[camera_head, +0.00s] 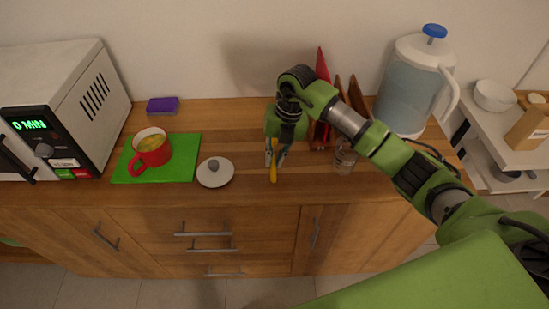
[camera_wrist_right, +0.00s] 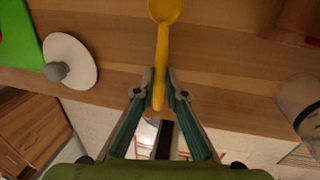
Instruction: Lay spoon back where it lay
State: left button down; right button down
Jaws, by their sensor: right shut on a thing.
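The yellow spoon (camera_head: 274,174) shows below my right gripper (camera_head: 276,152) in the head view, over the front part of the wooden counter. In the right wrist view the right gripper (camera_wrist_right: 162,88) is shut on the handle of the spoon (camera_wrist_right: 163,40), with the bowl pointing away from the fingers toward the top edge. I cannot tell whether the spoon touches the counter (camera_head: 240,190). My left gripper is not in view.
A white lid (camera_head: 215,173) lies left of the gripper. A red pot (camera_head: 150,148) stands on a green board (camera_head: 180,165). A glass (camera_head: 345,160) and red and brown boards (camera_head: 322,90) stand close on the right, with a water kettle (camera_head: 410,85) beyond. A microwave (camera_head: 75,100) stands at left.

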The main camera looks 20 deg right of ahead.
jog(key=shift+f, duration=0.75)
jog(key=c, duration=2.1)
grip_release()
jog(key=shift+r, duration=0.45)
jog(key=r, duration=0.3)
jog(key=d+r+b, duration=0.1)
jog(key=r, duration=0.3)
jog(key=d+r+b, duration=0.1)
jog(key=r, duration=0.3)
jog(key=shift+s+r, duration=0.1)
jog(key=shift+s, duration=0.2)
